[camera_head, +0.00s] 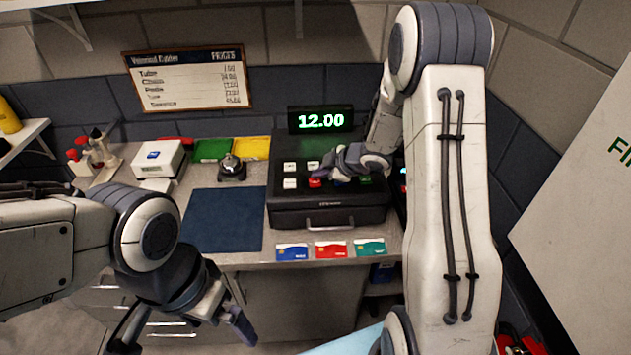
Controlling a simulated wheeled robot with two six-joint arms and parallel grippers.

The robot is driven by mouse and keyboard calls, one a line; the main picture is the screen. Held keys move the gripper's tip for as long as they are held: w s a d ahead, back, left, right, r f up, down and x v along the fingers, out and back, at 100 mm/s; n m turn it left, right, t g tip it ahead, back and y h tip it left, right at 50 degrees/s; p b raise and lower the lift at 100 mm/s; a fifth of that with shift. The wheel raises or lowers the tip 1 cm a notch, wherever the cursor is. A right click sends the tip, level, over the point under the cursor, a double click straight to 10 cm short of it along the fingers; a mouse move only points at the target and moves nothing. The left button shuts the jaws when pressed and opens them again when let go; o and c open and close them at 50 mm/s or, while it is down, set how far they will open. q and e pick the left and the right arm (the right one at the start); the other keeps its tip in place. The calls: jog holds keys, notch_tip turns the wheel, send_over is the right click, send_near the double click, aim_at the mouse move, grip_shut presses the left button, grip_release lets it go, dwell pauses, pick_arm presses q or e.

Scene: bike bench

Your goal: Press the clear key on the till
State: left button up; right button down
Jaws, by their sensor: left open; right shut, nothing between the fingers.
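The till (330,215) is a black box on the counter with a lit display (320,120) reading 12.00. Its top holds several white keys (289,184), a red key (315,183) and a green key (365,180). I cannot read the key labels, so I cannot tell which one is clear. My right gripper (328,172) is shut and empty, low over the keys beside the red key; it hides part of the keypad. I cannot tell whether it touches a key. My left gripper (185,335) is open and empty in front of the counter, lower left.
Blue, red and teal cards (331,250) lie along the counter's front edge. A dark blue mat (224,219), a bell (232,168), a white card box (158,158) and green and yellow trays (252,148) are left of the till. A price board (189,78) hangs behind.

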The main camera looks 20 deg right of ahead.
aim_at(319, 183)
dwell(0.4)
jog(key=shift+f+b, duration=0.3)
jog(key=shift+f, duration=0.3)
dwell(0.4)
jog(key=shift+r+p, duration=0.6)
notch_tip(319, 183, up, 6)
jog(key=p, duration=0.6)
